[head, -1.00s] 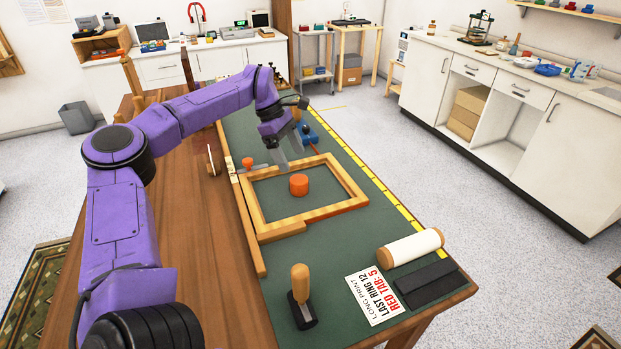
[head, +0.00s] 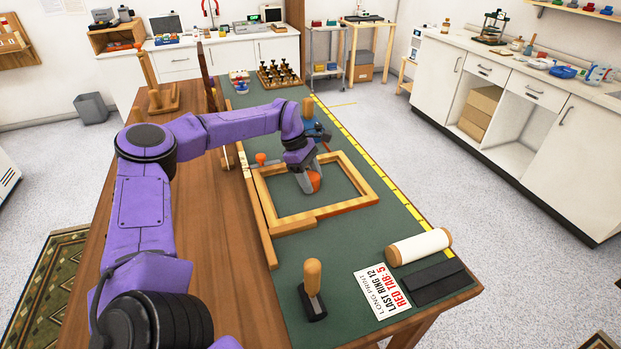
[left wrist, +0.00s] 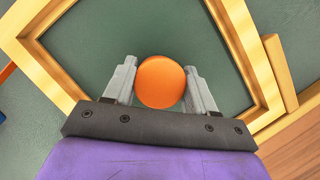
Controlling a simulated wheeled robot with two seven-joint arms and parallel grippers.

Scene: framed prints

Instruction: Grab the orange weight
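The orange weight (head: 315,181) is a short round cylinder standing on the green mat inside the wooden frame (head: 349,206). My left gripper (head: 310,182) is down inside the frame at the weight, partly covering it in the head view. In the left wrist view, the orange weight (left wrist: 161,82) sits between the two grey fingers of my left gripper (left wrist: 160,88). The fingers are spread on either side of it, with a narrow gap at least on the right; contact on the left is hard to tell. My right gripper is not in view.
A wooden-handled tool (head: 313,290), a printed card (head: 382,291), a white roller (head: 418,247) and a black block (head: 437,281) lie at the near end. A small orange knob (head: 260,158) stands by the frame's left side. A rack of dark pegs (head: 279,73) stands at the far end.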

